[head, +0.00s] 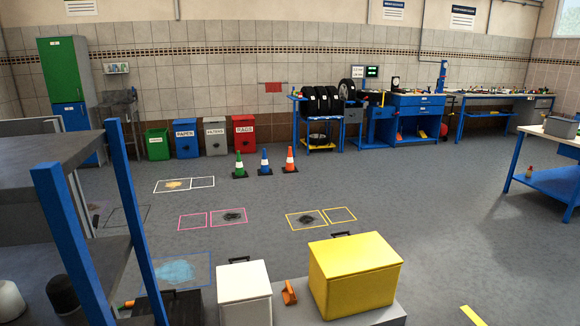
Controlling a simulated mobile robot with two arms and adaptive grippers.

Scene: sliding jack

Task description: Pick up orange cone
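An orange cone (290,162) with white bands stands upright on the floor in the middle distance. It is the rightmost of a row of three cones, with a blue cone (265,163) close to its left and a green cone (239,166) further left. The orange cone is fully in view, and nothing is touching it that I can see. Neither of my grippers shows in the head view.
A white box (245,294) and a yellow box (354,275) stand in the near foreground. A blue-framed shelf (64,226) fills the left side. Bins, including a red bin (244,136), line the back wall. Marked floor squares and open grey floor lie before the cones.

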